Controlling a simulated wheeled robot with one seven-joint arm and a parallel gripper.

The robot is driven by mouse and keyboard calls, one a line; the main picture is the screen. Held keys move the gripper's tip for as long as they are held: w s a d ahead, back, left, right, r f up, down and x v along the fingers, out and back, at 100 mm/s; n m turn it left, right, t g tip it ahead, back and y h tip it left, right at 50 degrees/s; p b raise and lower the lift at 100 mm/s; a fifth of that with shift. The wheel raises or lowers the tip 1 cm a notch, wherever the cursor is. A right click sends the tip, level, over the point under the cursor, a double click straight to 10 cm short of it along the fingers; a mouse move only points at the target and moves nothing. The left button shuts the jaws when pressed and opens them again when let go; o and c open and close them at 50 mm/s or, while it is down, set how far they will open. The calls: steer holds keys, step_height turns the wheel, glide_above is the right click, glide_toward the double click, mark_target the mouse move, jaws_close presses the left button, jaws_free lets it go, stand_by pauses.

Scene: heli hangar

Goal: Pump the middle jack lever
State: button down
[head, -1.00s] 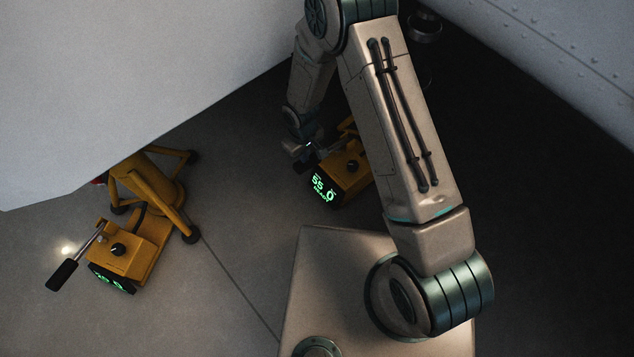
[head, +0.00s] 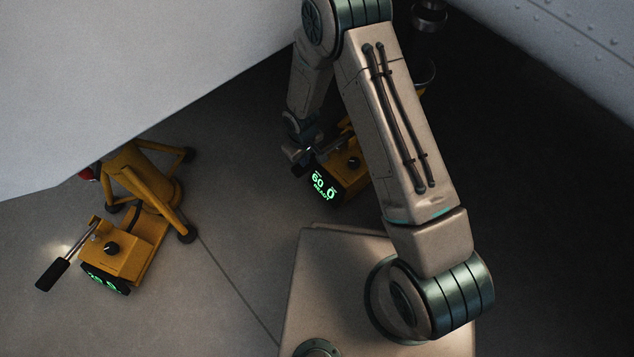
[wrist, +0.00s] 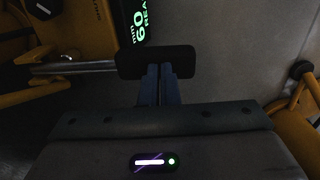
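The middle jack (head: 346,170) is yellow, partly hidden behind my arm in the head view. Its display (head: 323,187) glows green, reading about 60.0 and READY. In the wrist view the display (wrist: 140,22) shows "mm 60". The jack's lever has a metal rod (wrist: 75,67) and a black handle (wrist: 156,62), lying across the wrist view. My gripper (wrist: 162,72) has its two fingers together, their tips at the handle; whether they press on it is hard to tell. In the head view my gripper (head: 306,152) is small and dark beside the jack's left side.
A second yellow jack (head: 130,245) with its own black-handled lever (head: 53,274) stands at left. A large pale hull (head: 120,70) overhangs the upper left, and a riveted panel (head: 560,50) is at upper right. Grey floor lies between the jacks.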

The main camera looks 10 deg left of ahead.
steer(key=shift+d+r+p, duration=0.1)
steer(key=shift+r+p, duration=1.75)
steer(key=shift+r, duration=0.45)
step_height(320, 180, up, 5)
steer(key=p, duration=0.3)
steer(key=shift+s, duration=0.1)
